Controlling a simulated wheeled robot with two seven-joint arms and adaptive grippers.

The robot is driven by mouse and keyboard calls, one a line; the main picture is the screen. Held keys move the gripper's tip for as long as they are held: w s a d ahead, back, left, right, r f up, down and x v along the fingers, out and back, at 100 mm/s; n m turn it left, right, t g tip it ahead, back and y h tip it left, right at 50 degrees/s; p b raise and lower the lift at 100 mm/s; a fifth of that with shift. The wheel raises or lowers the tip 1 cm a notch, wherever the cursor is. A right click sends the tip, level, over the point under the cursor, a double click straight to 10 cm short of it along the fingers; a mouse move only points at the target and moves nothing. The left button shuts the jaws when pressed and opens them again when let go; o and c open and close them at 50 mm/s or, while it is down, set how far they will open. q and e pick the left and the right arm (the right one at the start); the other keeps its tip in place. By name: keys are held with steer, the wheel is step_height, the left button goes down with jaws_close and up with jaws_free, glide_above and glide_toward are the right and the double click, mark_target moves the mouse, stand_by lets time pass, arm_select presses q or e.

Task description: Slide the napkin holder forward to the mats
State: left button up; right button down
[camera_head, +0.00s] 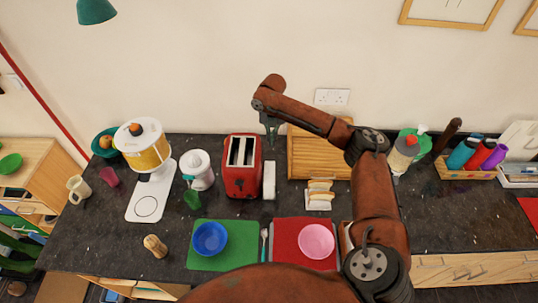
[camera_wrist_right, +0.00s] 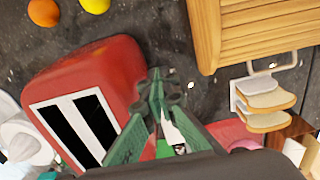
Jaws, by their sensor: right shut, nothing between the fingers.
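The napkin holder (camera_head: 269,185) is a narrow, pale upright block on the dark counter, close to the right side of the red toaster. My right gripper (camera_head: 271,143) points down at its far, wall side, shut and empty; whether it touches the holder I cannot tell. In the right wrist view the shut fingers (camera_wrist_right: 163,88) cover most of the area where the holder stands, with only a small white patch showing between them. The green mat (camera_head: 205,264) and the red mat (camera_head: 285,235) lie in front of the holder, nearer me. My left gripper is not in view.
The red toaster (camera_head: 242,180) is close on the left. A toast rack (camera_head: 319,196) and a wooden board (camera_head: 305,160) are on the right. A blue bowl (camera_head: 210,239), a pink bowl (camera_head: 316,241) and a spoon (camera_head: 264,240) lie by the mats. Bare counter lies just before the holder.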

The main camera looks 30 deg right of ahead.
mark_target(271, 162)
step_height(271, 162, down, 10)
steer(key=shift+r+p, duration=0.25)
steer(key=shift+p, duration=0.45)
steer(key=s, duration=0.1)
steer(key=s+a+p, duration=0.1)
steer(key=shift+s+a+r, duration=0.2)
steer(key=shift+s+a, duration=0.1)
steer(key=shift+s, duration=0.05)
steer(key=shift+s+a+p, duration=0.15)
steer(key=shift+s+p, duration=0.1)
steer(key=shift+p, duration=0.05)
steer(key=shift+s+a+f, duration=0.1)
